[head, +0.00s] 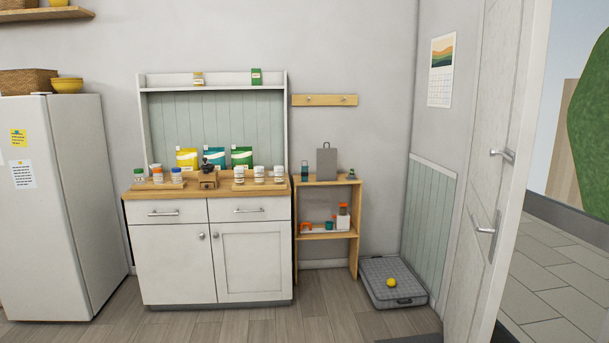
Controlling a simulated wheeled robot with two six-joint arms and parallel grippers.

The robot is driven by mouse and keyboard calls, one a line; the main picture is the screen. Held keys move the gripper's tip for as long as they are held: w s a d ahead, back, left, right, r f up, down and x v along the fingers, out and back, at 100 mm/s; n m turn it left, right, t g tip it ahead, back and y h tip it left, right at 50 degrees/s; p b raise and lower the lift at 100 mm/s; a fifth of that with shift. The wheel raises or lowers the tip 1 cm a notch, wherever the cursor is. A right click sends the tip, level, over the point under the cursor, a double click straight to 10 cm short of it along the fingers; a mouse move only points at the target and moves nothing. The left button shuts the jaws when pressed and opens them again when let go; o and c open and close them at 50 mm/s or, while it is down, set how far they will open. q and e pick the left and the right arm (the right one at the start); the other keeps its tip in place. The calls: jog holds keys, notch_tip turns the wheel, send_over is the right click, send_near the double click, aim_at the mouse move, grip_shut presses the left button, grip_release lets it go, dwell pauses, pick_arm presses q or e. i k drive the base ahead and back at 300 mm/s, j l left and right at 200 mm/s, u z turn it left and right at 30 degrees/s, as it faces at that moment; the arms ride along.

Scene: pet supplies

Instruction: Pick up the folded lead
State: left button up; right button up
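I cannot make out a folded lead for sure in the head view. A wooden side shelf (326,236) stands right of the white cabinet. On its lower board are a small teal item (329,226), a low orange and white item (306,227) and an orange-topped item (343,217); they are too small to identify. On its top stand a grey bag-like item (326,163) and small bottles. A wooden peg rail (324,100) above it looks bare. Neither of my grippers is in view.
The white cabinet (212,262) carries several jars, pouches and a dark item on a wooden block. A white fridge (48,210) stands left. A grey floor platform (398,278) with a yellow ball (391,283) lies right, near an open door (495,170). The floor in front is mostly clear.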

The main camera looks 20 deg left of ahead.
aim_at(303, 169)
jog(key=u, duration=0.15)
jog(key=i, duration=2.25)
jog(key=i+u, duration=0.1)
jog(key=i, duration=2.2)
